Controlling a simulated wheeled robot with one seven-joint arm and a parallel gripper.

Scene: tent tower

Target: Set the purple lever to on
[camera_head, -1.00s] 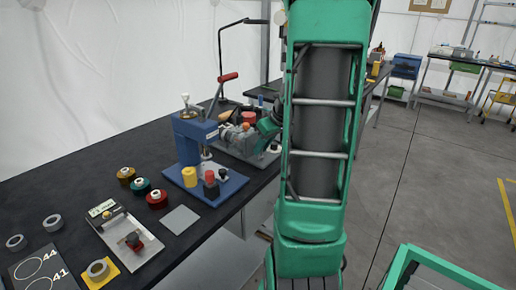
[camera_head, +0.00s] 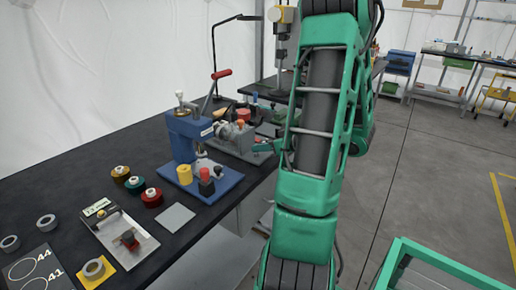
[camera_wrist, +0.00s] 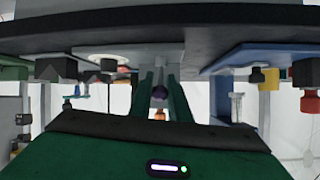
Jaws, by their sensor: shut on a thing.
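The purple lever's round dark-purple knob (camera_wrist: 160,92) shows in the middle of the wrist view, between the two green fingers of my gripper (camera_wrist: 160,101). My gripper is shut on it. A grey part lies just behind the knob, and the scene appears upside down in this view. In the head view, my gripper (camera_head: 270,147) is low at the right side of the grey machine (camera_head: 234,137) on the dark bench. The lever cannot be made out there, and my arm hides part of that area. I cannot tell the on marking.
A blue press (camera_head: 185,138) on a blue base stands left of the grey machine, with yellow, red and black pieces. Spools (camera_head: 137,186) and tape rolls (camera_head: 46,222) lie on the bench (camera_head: 70,160). A drill press (camera_head: 284,40) stands behind.

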